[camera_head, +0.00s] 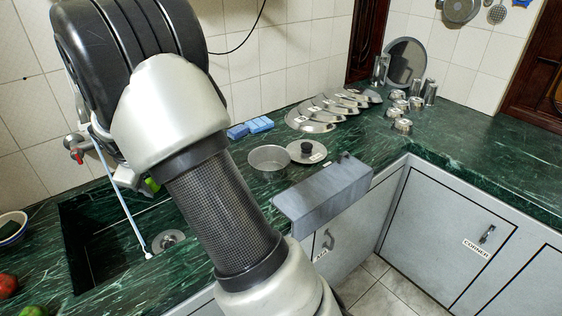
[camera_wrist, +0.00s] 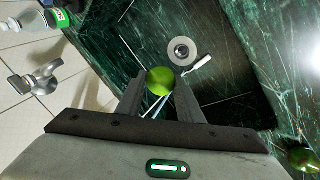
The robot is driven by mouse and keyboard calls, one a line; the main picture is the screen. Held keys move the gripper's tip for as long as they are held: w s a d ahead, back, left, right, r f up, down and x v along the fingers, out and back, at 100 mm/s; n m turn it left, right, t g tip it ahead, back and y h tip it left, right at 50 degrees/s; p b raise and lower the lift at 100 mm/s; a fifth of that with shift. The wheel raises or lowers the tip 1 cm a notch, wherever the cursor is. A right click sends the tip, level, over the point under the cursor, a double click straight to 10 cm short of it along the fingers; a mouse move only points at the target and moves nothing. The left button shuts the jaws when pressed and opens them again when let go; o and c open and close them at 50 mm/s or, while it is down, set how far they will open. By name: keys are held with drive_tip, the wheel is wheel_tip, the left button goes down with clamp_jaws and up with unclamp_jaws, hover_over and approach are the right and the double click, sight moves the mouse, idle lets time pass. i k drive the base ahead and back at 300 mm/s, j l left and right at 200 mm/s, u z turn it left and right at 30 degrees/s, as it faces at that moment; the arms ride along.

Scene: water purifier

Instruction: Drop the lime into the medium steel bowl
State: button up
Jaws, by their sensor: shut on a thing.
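The lime (camera_wrist: 160,81) is round and bright green. In the wrist view it sits between the two fingertips of my gripper (camera_wrist: 160,88), which is shut on it. My gripper holds it above the sink, with the drain (camera_wrist: 182,52) beyond it. A round, open steel bowl (camera_head: 269,162) stands on the green counter, right of my arm, and looks empty. The wrist view does not show this bowl.
A lidded pan or loose lid (camera_head: 306,151) lies beside the bowl. Blue sponges (camera_head: 250,127) and several steel plates (camera_head: 318,112) are behind. A grey box-like block (camera_head: 325,197) is at the counter's front edge. Red (camera_head: 8,286) and green (camera_head: 33,311) produce lies left of the sink.

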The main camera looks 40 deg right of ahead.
sight(275, 167)
drive_tip(key=l, duration=0.95)
drive_tip(key=i+l, duration=0.1)
drive_tip(key=l, duration=0.85)
